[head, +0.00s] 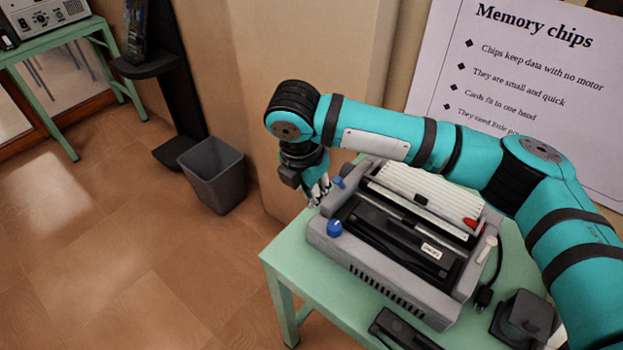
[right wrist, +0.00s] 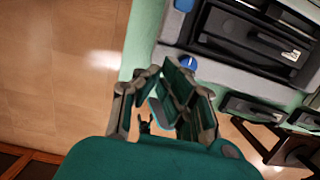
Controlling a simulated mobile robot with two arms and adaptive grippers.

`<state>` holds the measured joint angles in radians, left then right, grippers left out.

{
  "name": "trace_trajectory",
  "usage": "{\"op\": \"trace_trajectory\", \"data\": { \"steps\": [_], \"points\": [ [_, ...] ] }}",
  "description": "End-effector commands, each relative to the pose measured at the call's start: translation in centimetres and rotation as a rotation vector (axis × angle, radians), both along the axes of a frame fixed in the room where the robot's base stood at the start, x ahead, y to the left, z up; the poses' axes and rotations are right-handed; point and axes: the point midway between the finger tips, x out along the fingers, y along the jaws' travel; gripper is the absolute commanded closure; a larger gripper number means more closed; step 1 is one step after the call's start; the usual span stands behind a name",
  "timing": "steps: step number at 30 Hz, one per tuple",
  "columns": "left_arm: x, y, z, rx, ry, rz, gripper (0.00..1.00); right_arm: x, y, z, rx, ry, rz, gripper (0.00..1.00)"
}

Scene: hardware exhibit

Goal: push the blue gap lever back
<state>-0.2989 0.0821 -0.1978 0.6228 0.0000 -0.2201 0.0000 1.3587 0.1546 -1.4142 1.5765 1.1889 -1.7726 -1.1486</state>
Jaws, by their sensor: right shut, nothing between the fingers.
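A grey printer (head: 385,285) stands on a green table, with its top open. A small blue lever (head: 338,182) sticks up at its back left corner; this is likely the gap lever. A round blue knob (head: 334,228) sits at the front left corner. It also shows in the right wrist view (right wrist: 189,62), with another blue part (right wrist: 184,5) at the top edge. My right gripper (head: 319,192) is shut and empty, pointing down just left of the blue lever. I cannot tell whether they touch. Its fingers (right wrist: 160,85) also show in the right wrist view. My left gripper is out of view.
The green table (head: 290,262) ends just left of the printer. A black device (head: 405,330) and a dark box (head: 525,318) lie in front and to the right. A wall stands behind, with a sign (head: 530,85). A grey bin (head: 215,180) stands on the floor.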

Motion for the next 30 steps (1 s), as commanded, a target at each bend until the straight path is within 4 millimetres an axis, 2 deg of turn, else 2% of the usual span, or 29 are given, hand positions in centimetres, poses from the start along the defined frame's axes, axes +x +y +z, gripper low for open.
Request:
{"op": "trace_trajectory", "data": {
  "steps": [3,7,9,15,30],
  "points": [
    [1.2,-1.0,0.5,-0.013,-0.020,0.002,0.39,0.3,-0.4,-2.6,-0.002,0.003,-0.002,1.00],
    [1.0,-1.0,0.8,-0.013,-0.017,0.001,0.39,0.7,-0.6,-5.1,-0.002,0.003,-0.001,1.00],
    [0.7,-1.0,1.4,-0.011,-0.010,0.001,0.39,1.9,-1.3,-3.8,0.000,-0.004,-0.005,1.00],
    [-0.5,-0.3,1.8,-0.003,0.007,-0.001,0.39,3.2,-2.4,-2.9,0.000,-0.001,-0.001,1.00],
    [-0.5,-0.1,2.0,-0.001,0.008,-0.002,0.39,3.5,-2.6,-2.7,0.003,0.002,0.000,1.00]
  ]
}}
